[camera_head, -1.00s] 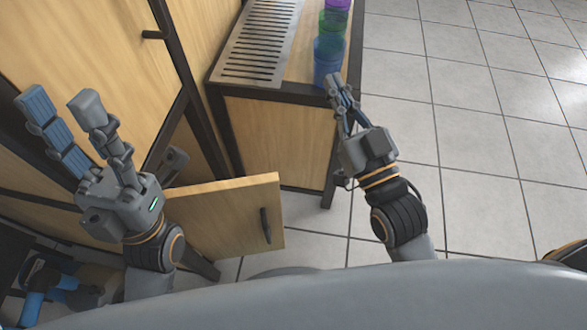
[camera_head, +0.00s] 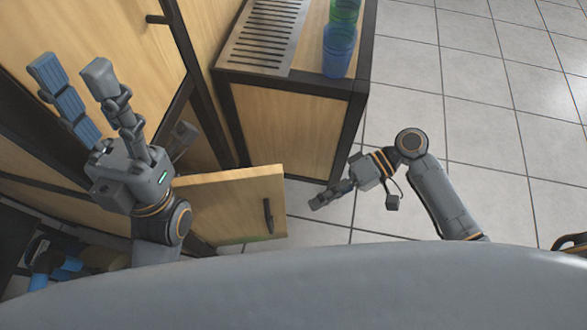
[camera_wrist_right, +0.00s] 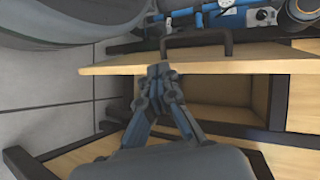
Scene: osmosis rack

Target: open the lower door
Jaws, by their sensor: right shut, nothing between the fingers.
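The lower door (camera_head: 228,207) is a light wood panel that stands swung out from the cabinet, with a dark handle (camera_head: 268,216) near its free edge. In the right wrist view the door (camera_wrist_right: 240,67) shows as a board edge-on, with the handle (camera_wrist_right: 196,38) on its far side and an open compartment beside it. My right gripper (camera_head: 318,203) is shut and empty, low to the right of the door. In its wrist view the fingertips (camera_wrist_right: 160,70) overlap the door's edge; contact is unclear. My left gripper (camera_head: 76,72) is open and empty, in front of the upper cabinet front.
A low wooden unit (camera_head: 288,128) with a dark frame stands behind the door. A slotted metal plate (camera_head: 262,38) and a blue cup (camera_head: 339,50) with a green cup (camera_head: 344,11) are on its top.

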